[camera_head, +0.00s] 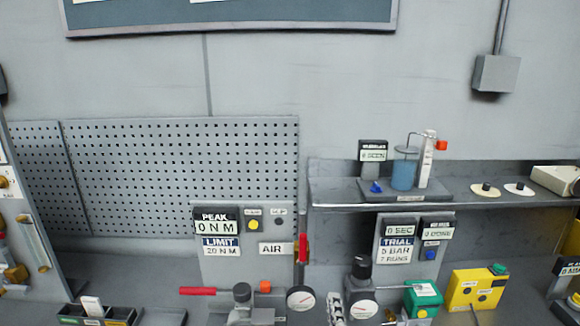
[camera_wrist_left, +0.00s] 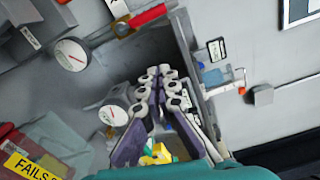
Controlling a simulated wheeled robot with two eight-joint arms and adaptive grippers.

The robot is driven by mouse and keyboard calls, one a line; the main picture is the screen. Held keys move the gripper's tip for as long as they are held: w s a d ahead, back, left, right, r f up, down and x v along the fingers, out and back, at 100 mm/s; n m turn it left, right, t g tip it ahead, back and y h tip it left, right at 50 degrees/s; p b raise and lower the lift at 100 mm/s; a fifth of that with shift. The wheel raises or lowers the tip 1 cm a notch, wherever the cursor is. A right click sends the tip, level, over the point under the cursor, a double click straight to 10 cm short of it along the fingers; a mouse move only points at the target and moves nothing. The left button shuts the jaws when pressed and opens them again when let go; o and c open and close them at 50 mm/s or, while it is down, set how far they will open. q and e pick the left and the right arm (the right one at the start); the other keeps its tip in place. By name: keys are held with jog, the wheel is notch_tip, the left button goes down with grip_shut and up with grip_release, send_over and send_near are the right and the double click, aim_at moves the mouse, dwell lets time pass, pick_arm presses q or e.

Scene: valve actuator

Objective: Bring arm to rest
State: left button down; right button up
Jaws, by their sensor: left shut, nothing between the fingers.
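My left gripper (camera_head: 336,302) shows as a small grey and white shape at the bottom edge of the head view, between two round gauges. Its fingers are shut and empty. In the left wrist view the fingers (camera_wrist_left: 165,72) come together in the middle, with purple-grey pads. The rest of my left arm is out of the head view. My right gripper is in neither view. A red-handled lever (camera_head: 198,291) and an upright red handle (camera_head: 303,248) stand left of the left gripper.
A gauge (camera_head: 300,298) and another gauge (camera_head: 362,308) flank the gripper closely. A green box (camera_head: 424,297) and a yellow box (camera_head: 476,289) stand to the right. A shelf (camera_head: 440,197) with a beaker (camera_head: 404,170) juts out above. A black tray (camera_head: 70,318) sits left.

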pick_arm(q)
jog(key=s+a+f+n+g+y+b, duration=0.1)
jog(key=a+f+n+g+b, duration=0.1)
jog(key=a+f+n, duration=0.35)
jog(key=a+f+n+g+y+b, duration=0.1)
jog(key=a+f+n+g+y, duration=0.15)
jog(key=a, duration=0.65)
jog(key=s+a+f+n+g+y+b, duration=0.1)
jog(key=a+f+n+g+b, duration=0.15)
jog(key=a+f, duration=0.4)
jog(key=s+a+f+n+g+h+b, duration=0.1)
jog(key=s+a+f+n+g+h, duration=0.1)
jog(key=s+n, duration=0.3)
jog(key=s+a+f+n+g+h+b, duration=0.1)
jog(key=s+a+f+n+h, duration=0.1)
jog(key=s+a+f+n, duration=0.2)
jog(key=shift+s+a+f+n+g+b, duration=0.25)
jog(key=shift+s+f+n+g+b, duration=0.2)
jog(key=shift+s, duration=0.65)
